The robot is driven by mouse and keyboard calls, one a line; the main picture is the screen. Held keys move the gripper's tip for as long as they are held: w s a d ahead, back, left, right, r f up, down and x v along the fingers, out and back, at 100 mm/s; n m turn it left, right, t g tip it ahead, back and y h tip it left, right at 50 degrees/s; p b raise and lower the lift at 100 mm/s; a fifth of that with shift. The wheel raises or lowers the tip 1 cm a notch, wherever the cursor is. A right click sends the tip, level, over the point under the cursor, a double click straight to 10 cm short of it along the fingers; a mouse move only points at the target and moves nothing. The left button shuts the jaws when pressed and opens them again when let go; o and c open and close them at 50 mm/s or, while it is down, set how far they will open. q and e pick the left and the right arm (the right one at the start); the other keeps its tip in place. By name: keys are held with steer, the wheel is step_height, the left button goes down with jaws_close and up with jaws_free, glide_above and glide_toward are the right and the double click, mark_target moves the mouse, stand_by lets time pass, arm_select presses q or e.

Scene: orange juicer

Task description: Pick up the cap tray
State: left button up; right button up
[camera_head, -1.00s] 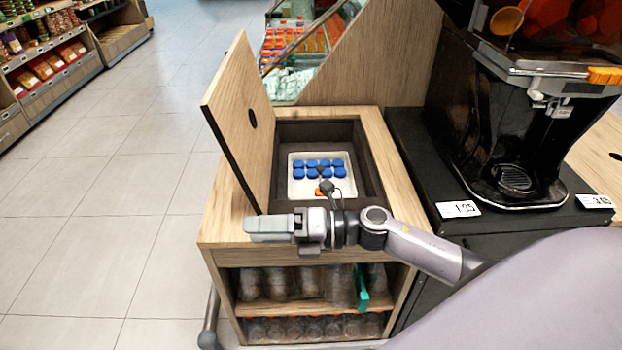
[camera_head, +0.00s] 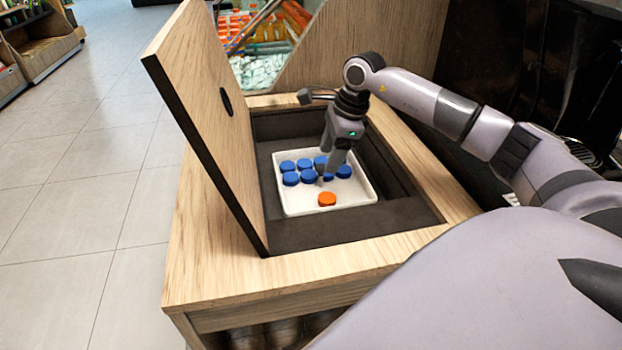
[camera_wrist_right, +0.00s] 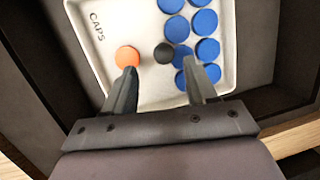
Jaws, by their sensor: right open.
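The cap tray (camera_head: 355,192) is a white, shallow square tray lying in the dark recess of the wooden counter. It holds several blue caps (camera_head: 308,177) and one orange cap (camera_head: 327,199). The right wrist view shows the tray (camera_wrist_right: 137,22) with the word CAPS on it and a dark round piece (camera_wrist_right: 164,53) among the caps. My right gripper (camera_head: 333,168) points down over the tray and hides part of the blue caps. In the right wrist view its fingers (camera_wrist_right: 160,68) are apart, over the tray's inside, with nothing held. My left gripper is not in view.
The raised wooden lid (camera_head: 205,120) stands to the left of the recess. Dark recess walls (camera_head: 395,170) surround the tray. The wooden counter edge (camera_head: 300,275) is in front, and a slanted wood panel (camera_head: 375,50) rises behind.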

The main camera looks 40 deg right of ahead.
mark_target(322, 169)
steer(key=x, duration=0.3)
steer(key=b+x, duration=0.1)
steer(key=x, duration=0.2)
steer(key=shift+w+d+b, duration=0.15)
steer(key=shift+w+b, duration=0.1)
steer(key=shift+b, duration=0.05)
jaws_close()
